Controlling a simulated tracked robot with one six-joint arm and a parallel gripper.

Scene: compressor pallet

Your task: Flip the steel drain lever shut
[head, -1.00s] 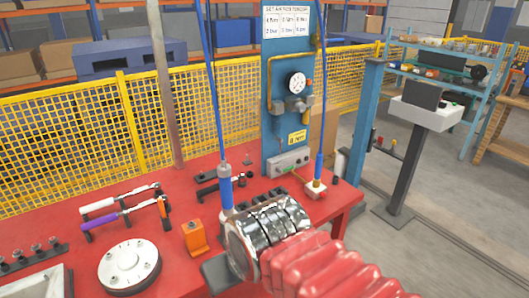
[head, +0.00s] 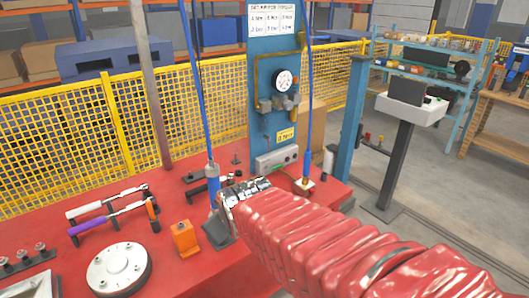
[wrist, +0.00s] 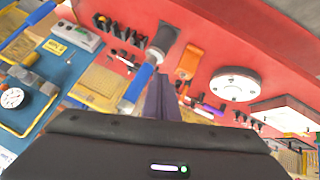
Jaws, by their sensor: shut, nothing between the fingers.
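I cannot clearly make out the drain lever. Small grey metal fittings (head: 278,103) sit below a round gauge (head: 284,80) on the blue upright panel (head: 262,135). In the wrist view, the gauge (wrist: 13,98) and fittings (wrist: 28,78) are at the left edge. My gripper (wrist: 160,88) shows there as dark fingers, closed together and empty. They point past a blue hanging tool (wrist: 137,85) toward the red table, well to the side of the panel. In the head view, my fingers cannot be made out.
The red table (head: 220,268) holds an orange block (head: 185,238), a round white flange (head: 118,268) and purple- and white-handled tools (head: 88,225). A blue tool (head: 213,185) hangs close beside my wrist; another cable stands right. Yellow mesh fencing (head: 60,150) runs behind.

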